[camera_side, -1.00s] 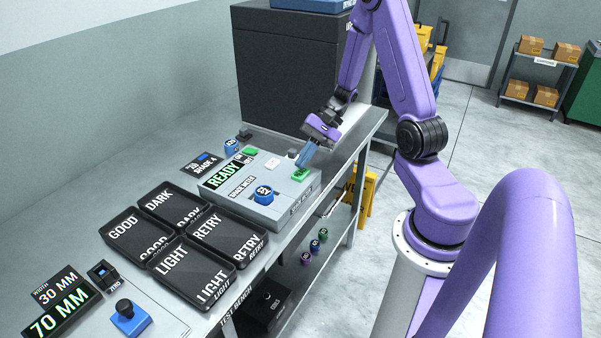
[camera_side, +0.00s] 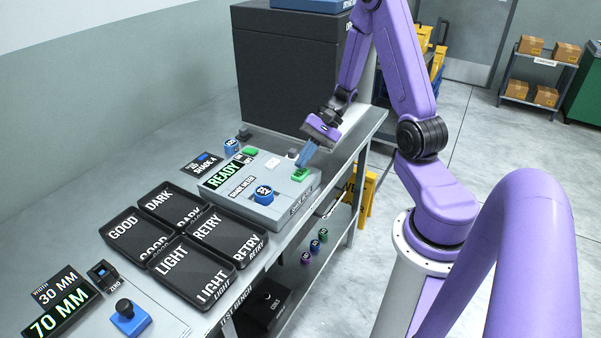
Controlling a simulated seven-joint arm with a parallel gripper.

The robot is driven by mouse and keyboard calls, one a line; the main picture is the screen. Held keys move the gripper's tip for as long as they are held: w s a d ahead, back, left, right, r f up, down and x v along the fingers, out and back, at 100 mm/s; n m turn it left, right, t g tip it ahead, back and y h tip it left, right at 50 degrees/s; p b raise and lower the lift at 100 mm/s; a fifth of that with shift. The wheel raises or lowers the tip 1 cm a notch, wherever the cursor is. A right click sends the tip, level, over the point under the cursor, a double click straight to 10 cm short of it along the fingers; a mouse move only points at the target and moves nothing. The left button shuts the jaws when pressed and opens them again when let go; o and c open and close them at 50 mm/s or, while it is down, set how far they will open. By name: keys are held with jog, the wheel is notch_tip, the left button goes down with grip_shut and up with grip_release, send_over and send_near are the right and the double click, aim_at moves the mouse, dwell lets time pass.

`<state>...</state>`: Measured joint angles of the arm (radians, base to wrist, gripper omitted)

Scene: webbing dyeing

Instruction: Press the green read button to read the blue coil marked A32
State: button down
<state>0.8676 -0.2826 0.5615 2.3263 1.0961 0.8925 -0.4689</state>
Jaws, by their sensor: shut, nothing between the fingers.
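The blue coil (camera_side: 264,196) sits on the grey shade meter (camera_side: 285,208), near its front; its label looks like 32. The green read button (camera_side: 299,175) is at the right end of the meter's top. My gripper (camera_side: 303,165) is shut and empty, tilted downward, with its fingertips at or just above the green button; I cannot tell whether they touch it. The meter's display (camera_side: 223,174) reads READY.
Black trays (camera_side: 166,228) marked DARK, GOOD, RETRY and LIGHT lie left of the meter. Another blue coil (camera_side: 231,148) stands behind the display beside a sign. A large dark cabinet (camera_side: 285,75) stands behind. A width gauge (camera_side: 60,310) is at the bench's near left.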

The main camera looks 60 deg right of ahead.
aim_at(304, 171)
jog(key=shift+f, duration=0.15)
jog(key=shift+f, duration=0.3)
jog(key=shift+f, duration=0.45)
dwell(0.9)
jog(key=shift+r, duration=0.9)
jog(key=shift+r, duration=2.5)
